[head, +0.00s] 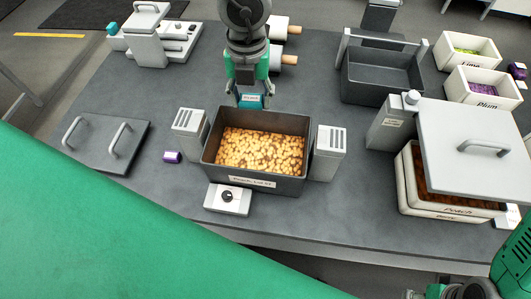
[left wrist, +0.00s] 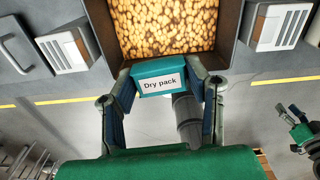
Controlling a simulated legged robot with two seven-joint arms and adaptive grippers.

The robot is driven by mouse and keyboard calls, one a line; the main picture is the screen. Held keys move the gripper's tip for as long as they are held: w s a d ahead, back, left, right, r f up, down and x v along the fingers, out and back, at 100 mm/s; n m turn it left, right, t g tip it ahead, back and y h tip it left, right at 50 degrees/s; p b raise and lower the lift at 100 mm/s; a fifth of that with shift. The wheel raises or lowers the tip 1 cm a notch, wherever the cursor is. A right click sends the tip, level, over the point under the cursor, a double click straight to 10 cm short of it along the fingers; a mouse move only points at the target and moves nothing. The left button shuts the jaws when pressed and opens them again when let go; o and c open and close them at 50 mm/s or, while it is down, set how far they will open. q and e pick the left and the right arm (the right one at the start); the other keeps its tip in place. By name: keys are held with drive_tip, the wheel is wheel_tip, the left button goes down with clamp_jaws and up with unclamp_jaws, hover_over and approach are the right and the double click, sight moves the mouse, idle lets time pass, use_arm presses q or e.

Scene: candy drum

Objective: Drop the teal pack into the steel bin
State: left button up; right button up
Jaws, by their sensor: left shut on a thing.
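My left gripper (head: 250,98) is shut on the teal pack (head: 250,101), a small box with a white label. In the left wrist view the pack (left wrist: 160,78) sits level between the two fingertips, and its label reads "Dry pack". The gripper (left wrist: 162,84) holds it just beyond the far rim of a dark grey steel bin (head: 206,158) filled with pale golden candies. The bin (left wrist: 234,32) is also in the left wrist view. My right gripper (head: 445,291) is partly cut off at the bottom right; its jaws are unclear.
Grey vented blocks (head: 189,131) (head: 328,152) flank the candy bin, with a dial box (head: 228,199) in front. An empty dark handled bin (head: 372,91) stands back right. A lidded white crate (head: 412,190) is at right. A purple roll (head: 172,157) lies left.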

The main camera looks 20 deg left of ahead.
use_arm(q)
wheel_tip(320, 180, down, 6)
drive_tip(key=b, duration=0.5)
drive_tip(key=shift+a+r, duration=0.1)
drive_tip(key=shift+a, duration=0.05)
drive_tip(key=o, duration=0.9)
drive_tip(key=shift+c, duration=0.2)
drive_tip(key=shift+o, duration=0.8)
drive_tip(key=shift+a, duration=0.25)
drive_tip(key=shift+a, duration=0.1)
